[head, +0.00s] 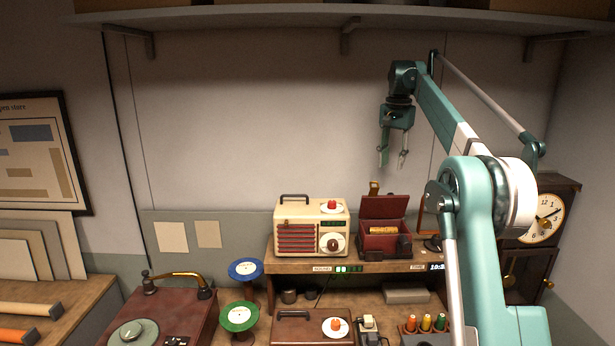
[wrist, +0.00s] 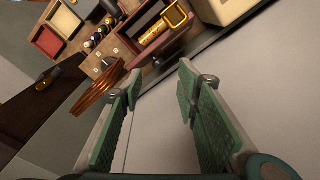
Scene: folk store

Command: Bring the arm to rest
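My teal arm rises at the right of the head view, its forearm reaching up and left. My gripper (head: 393,160) hangs from its end, pointing down, high above the shelf and in front of the bare wall. The two fingers are apart with nothing between them. In the wrist view the green-padded fingers of my gripper (wrist: 160,95) also stand apart and empty, with pale wall showing between them. The gripper touches nothing that I can see.
A cream radio (head: 297,242) and an open red box (head: 383,240) stand on the wooden shelf below. A clock (head: 545,215) stands at the right behind my arm. An overhead shelf (head: 300,18) runs along the top. The space around the gripper is clear.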

